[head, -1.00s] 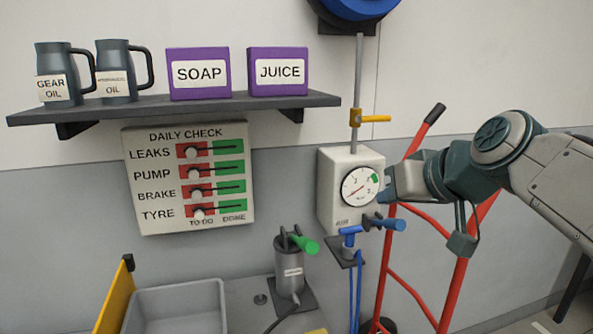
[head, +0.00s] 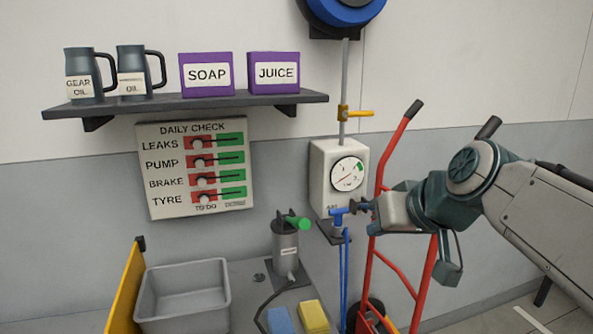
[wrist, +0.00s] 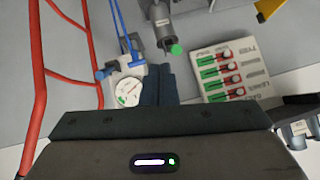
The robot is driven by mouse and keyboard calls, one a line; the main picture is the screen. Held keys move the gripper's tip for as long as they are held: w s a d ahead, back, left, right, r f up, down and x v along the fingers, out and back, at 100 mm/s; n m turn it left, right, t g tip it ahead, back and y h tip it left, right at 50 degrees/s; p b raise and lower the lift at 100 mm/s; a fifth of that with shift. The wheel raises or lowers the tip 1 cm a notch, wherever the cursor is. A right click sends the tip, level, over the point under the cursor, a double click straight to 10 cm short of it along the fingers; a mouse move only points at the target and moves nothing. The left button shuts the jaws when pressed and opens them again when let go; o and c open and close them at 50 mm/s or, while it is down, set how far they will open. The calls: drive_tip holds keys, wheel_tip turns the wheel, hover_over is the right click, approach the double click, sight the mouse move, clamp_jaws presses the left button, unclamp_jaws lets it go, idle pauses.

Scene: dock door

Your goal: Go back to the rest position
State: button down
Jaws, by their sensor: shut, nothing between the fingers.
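My gripper (head: 362,207) is in front of the lower right of the white gauge box (head: 325,170), beside the blue valve handle (head: 340,213); I cannot tell if it touches. It is shut and empty. In the wrist view the shut fingers (wrist: 158,82) point past the round gauge (wrist: 128,92) toward the wall. My arm reaches in from the right in the head view, in front of a red hand truck (head: 385,240).
A shelf (head: 190,104) with two oil jugs, a SOAP box and a JUICE box is on the wall. Below it hangs the daily check board (head: 195,167). A pump (head: 286,248), a grey bin (head: 182,297) and a yellow sponge (head: 313,316) are lower down.

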drive_tip(key=s+d+f+m+g+h+p, duration=0.1)
drive_tip(key=s+f+g+h+p, duration=0.3)
drive_tip(key=s+f, duration=0.9)
wheel_tip(320, 180, down, 4)
drive_tip(key=shift+r+m+g, duration=0.15)
drive_tip(key=shift+m+g, duration=0.45)
drive_tip(key=shift+g, duration=0.2)
drive_tip(key=shift+a, duration=0.1)
